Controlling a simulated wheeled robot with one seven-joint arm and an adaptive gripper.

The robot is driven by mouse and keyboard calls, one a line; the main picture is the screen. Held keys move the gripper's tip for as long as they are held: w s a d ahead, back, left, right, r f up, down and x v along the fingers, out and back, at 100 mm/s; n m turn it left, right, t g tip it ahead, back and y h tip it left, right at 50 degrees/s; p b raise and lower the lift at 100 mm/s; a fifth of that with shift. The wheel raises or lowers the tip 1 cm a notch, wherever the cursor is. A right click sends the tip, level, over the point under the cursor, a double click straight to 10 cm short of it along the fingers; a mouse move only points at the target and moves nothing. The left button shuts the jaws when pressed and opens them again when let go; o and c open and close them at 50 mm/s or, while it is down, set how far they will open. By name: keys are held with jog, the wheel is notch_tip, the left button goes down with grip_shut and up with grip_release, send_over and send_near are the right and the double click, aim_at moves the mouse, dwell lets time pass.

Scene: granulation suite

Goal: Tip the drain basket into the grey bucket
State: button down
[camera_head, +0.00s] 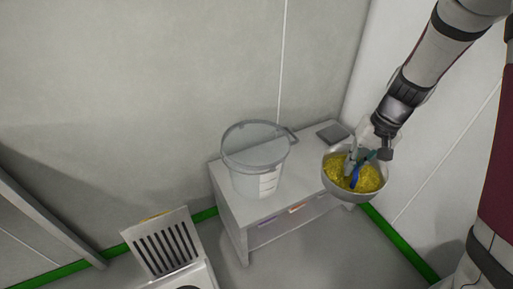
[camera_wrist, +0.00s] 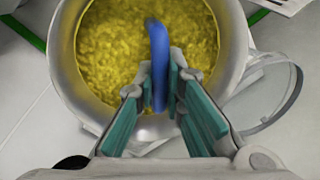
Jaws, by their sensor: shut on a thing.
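The drain basket (camera_head: 342,191) is a round pale grey bowl filled with yellow granular material, with a blue handle (camera_wrist: 159,55). My gripper (camera_head: 362,163) is shut on the blue handle and holds the basket up, roughly level, at the right of the table. In the wrist view my gripper (camera_wrist: 162,82) has its teal pads on both sides of the handle, and the basket (camera_wrist: 232,45) fills the upper middle. The grey bucket (camera_head: 254,170) stands upright and open on the table, left of the basket. Its rim also shows at the right in the wrist view (camera_wrist: 287,107).
The bucket stands on a light grey table (camera_head: 225,187) with a lower shelf. A small dark flat plate (camera_head: 333,133) lies at its back right corner. A slotted white unit (camera_head: 167,246) stands at the front left. Walls close in behind and at right.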

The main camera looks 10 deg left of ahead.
jog(key=w+a+m+t+h+b, duration=0.1)
jog(key=w+a+m+t+b, duration=0.15)
jog(key=w+a+m, duration=1.25)
jog(key=w+a+f+m, duration=0.1)
jog(key=w+a+f, duration=0.1)
jog(key=a, duration=1.1)
jog(key=w+a+f+m+h, duration=0.1)
jog(key=w+a+f+m, duration=0.1)
jog(key=a, duration=1.2)
jog(key=shift+w+a+f, duration=0.2)
jog(key=shift+w+f, duration=0.45)
jog(key=shift+w, duration=0.15)
jog(key=shift+g, duration=0.25)
jog(key=shift+d+r+p, duration=0.15)
jog(key=shift+d+p, duration=0.05)
jog(key=shift+p, duration=0.15)
